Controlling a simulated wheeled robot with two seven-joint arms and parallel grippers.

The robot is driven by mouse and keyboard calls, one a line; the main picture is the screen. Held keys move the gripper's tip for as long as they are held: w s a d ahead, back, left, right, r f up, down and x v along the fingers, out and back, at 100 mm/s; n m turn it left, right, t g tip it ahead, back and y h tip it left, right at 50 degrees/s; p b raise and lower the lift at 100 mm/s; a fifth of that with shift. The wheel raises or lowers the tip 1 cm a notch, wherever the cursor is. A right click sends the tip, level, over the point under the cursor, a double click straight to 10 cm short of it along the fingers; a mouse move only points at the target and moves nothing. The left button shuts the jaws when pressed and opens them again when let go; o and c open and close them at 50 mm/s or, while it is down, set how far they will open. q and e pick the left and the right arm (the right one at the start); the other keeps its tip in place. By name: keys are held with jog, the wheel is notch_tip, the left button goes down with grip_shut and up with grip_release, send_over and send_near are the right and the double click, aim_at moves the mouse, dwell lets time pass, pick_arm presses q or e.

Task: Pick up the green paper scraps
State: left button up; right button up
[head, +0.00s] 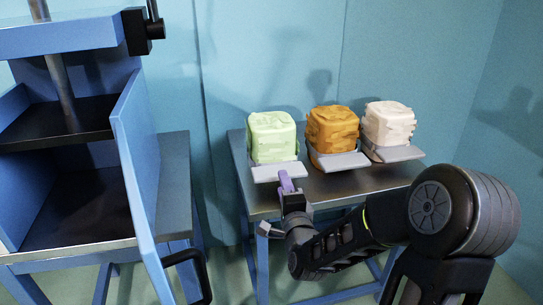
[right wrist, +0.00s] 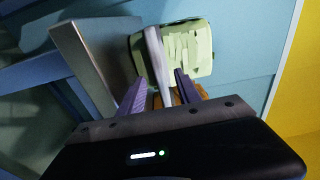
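The green paper scraps (head: 271,136) form a pale green, crumpled block on a grey tray with a light front lip (head: 279,173), at the left of the table. They also show in the right wrist view (right wrist: 188,48). My right gripper (head: 286,180) is at the front of that tray. In the right wrist view its purple fingers (right wrist: 160,82) are apart, one on either side of the tray's lip (right wrist: 156,58), with small gaps visible. I cannot tell whether either finger touches it. My left gripper is not in view.
An orange block (head: 332,129) and a white block (head: 388,124) sit on similar trays to the right on the metal table (head: 320,190). A blue press-like frame (head: 137,150) with an open panel and black handle stands at the left. Blue walls are behind.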

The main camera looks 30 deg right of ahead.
jog(key=x, duration=0.4)
jog(key=shift+w+d+f, duration=0.1)
jog(key=shift+w+d, duration=0.15)
jog(key=shift+c, duration=0.3)
grip_shut()
dwell(0.6)
